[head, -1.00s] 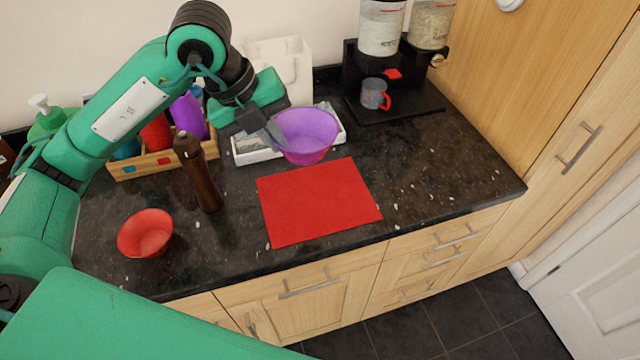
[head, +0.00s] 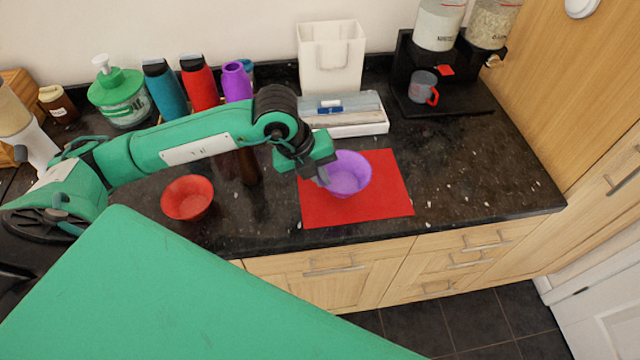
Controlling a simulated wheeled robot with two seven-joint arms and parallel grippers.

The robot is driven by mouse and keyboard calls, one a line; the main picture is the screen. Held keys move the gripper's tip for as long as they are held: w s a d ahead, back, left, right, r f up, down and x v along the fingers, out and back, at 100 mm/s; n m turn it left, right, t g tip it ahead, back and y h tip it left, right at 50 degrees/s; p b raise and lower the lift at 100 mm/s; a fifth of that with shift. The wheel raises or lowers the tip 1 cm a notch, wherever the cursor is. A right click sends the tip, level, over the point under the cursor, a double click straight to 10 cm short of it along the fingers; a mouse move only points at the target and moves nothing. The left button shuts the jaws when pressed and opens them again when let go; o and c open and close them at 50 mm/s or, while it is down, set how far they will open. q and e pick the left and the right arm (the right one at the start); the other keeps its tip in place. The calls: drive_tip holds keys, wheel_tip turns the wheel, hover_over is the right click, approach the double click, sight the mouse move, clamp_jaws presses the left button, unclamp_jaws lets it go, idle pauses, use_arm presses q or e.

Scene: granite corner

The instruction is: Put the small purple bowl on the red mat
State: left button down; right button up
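The small purple bowl (head: 349,173) is upright over the middle of the red mat (head: 391,203), which lies flat on the dark counter. I cannot tell whether the bowl's base touches the mat or is slightly above it. My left gripper (head: 323,176) is at the bowl's left rim and appears shut on it. The fingertips are small and partly hidden by the gripper's own body. My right gripper is not in view.
A red bowl (head: 188,198) stands left of the mat, beside a dark brown mill (head: 248,167) partly behind my arm. A white tray (head: 365,130) is behind the mat. A dispenser stand with a cup (head: 422,87) is at back right. The counter right of the mat is clear.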

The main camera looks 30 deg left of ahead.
use_arm(q)
wheel_tip(320, 180, down, 4)
drive_tip(key=shift+f+p, duration=0.15)
drive_tip(key=shift+p, duration=0.2)
drive_tip(key=shift+f, duration=0.15)
drive_tip(key=c, duration=1.6)
unclamp_jaws()
drive_tip(key=shift+c, duration=0.2)
